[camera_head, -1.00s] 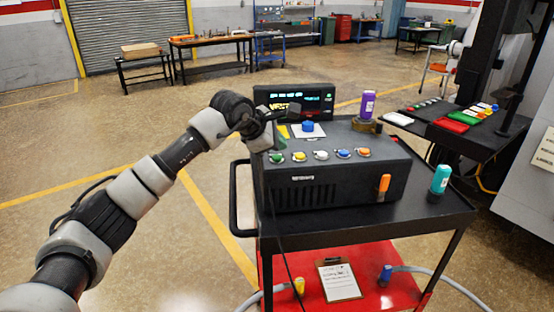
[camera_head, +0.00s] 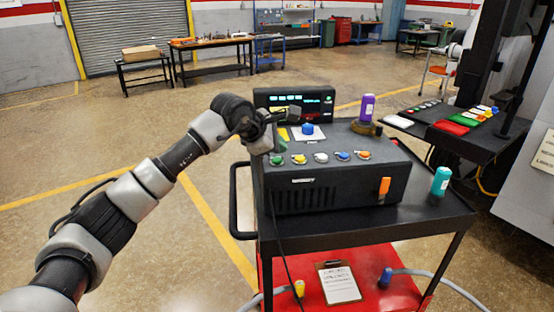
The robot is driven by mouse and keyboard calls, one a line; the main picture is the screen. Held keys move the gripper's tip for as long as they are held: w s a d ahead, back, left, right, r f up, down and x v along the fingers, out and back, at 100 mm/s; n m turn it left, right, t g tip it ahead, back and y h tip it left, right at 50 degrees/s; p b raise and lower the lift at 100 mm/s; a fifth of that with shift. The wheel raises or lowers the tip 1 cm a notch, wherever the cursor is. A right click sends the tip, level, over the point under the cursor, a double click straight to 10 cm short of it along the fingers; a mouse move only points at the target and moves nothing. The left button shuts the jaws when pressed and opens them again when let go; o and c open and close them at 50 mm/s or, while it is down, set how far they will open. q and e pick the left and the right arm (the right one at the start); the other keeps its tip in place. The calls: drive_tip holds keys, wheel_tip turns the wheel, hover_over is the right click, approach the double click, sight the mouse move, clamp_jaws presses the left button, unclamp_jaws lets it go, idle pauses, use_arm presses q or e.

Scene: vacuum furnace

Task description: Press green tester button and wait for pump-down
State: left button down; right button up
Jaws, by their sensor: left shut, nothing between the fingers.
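The dark tester box (camera_head: 340,180) stands on the black top of a cart. A row of round buttons runs along its front top edge. The green button (camera_head: 277,160) is at the left end, followed by yellow, white, blue and orange ones. A lit display (camera_head: 315,99) stands at the back of the box. My left gripper (camera_head: 284,117) is shut and empty, above the box's left rear corner, behind and above the green button and apart from it. The gripper and wrist partly cover the display. My right gripper is not in view.
A purple bottle (camera_head: 367,107) stands at the box's right rear and a teal bottle (camera_head: 440,181) on the cart top. The cart's red lower shelf holds a clipboard (camera_head: 338,283). A side table (camera_head: 440,132) with coloured trays stands at right. Floor at left is open.

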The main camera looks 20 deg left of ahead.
sight(278, 160)
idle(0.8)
use_arm(q)
drive_tip(key=shift+f+b, duration=0.4)
drive_tip(key=shift+f, duration=0.05)
drive_tip(key=shift+f+b, duration=0.4)
idle(0.4)
idle(0.4)
drive_tip(key=shift+r+p, duration=0.4)
drive_tip(key=shift+r, duration=0.4)
drive_tip(key=shift+r+p, duration=1.45)
drive_tip(key=shift+r, duration=1.1)
